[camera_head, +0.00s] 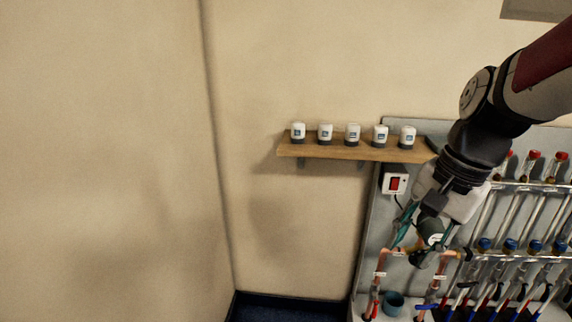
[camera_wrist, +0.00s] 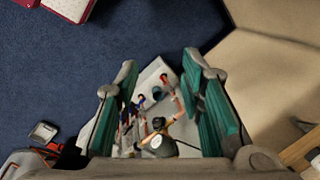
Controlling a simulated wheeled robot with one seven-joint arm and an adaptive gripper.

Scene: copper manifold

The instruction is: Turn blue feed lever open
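The copper manifold (camera_head: 405,252) stands on a white base at the grey panel, with pipes running down to small red and blue valve parts. In the wrist view a small blue part (camera_wrist: 141,99) shows beside red ones on the white base. My gripper (camera_head: 424,240) points down over the manifold, beside its upper pipe. In the wrist view its teal-padded fingers (camera_wrist: 165,105) are wide apart. A round white-faced gauge (camera_wrist: 156,142) shows between them, not gripped.
A blue-grey cup (camera_head: 393,303) stands between the pipe legs. A red switch box (camera_head: 395,184) is on the panel. A wooden shelf (camera_head: 340,152) with several white jars is at left. Racks of tubes with blue caps (camera_head: 510,246) crowd the right. Open floor (camera_wrist: 60,75) lies beyond.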

